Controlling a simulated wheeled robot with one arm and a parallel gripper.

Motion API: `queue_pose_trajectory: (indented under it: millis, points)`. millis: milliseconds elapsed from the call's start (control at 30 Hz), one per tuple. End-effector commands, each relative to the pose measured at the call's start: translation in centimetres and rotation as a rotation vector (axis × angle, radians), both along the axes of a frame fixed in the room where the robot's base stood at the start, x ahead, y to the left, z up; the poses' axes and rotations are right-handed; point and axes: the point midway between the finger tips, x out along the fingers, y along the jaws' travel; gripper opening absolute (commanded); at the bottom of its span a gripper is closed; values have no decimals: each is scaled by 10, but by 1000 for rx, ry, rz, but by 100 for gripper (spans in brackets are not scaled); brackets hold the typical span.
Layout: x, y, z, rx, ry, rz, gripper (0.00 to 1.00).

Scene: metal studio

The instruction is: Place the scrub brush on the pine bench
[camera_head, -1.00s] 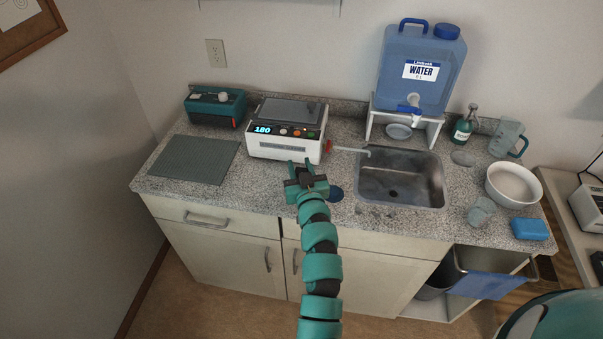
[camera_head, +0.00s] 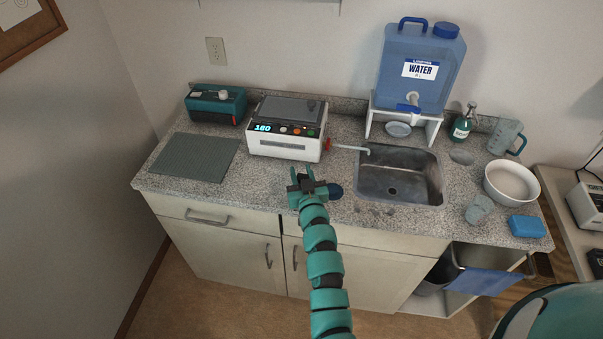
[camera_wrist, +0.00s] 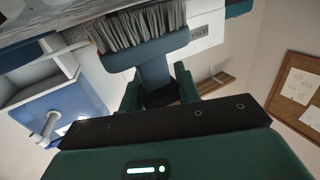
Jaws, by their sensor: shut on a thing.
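The scrub brush (camera_wrist: 148,50) has grey bristles and a blue-grey head and neck. In the wrist view it is between the fingers of my gripper (camera_wrist: 158,90), which is shut on it, with the bristles toward the top of the picture. Most of the brush is hidden there. I cannot tell for sure which surface is the pine bench.
A white device (camera_head: 287,131) stands behind my gripper, a grey ribbed mat (camera_head: 195,157) lies to the left, and a sink (camera_head: 400,178) is to the right. A white bowl (camera_head: 511,184), blue sponge (camera_head: 528,226) and water container (camera_head: 420,65) are farther right. A pale side surface (camera_head: 566,215) adjoins the counter.

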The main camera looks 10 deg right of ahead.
Motion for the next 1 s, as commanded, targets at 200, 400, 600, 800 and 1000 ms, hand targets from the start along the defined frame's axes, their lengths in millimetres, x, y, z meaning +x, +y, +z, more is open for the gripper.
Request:
queue_pose_trajectory:
  millis: [200, 400, 600, 800, 1000]
  points:
    - [0, 0, -3, 0, 0, 0, 48]
    - [0, 0, -3, 0, 0, 0, 54]
    - [0, 0, 1, 0, 0, 0, 54]
    - [-17, -1, -1, 1, -3, -1, 54]
    - [-45, -3, -2, 0, -2, 1, 54]
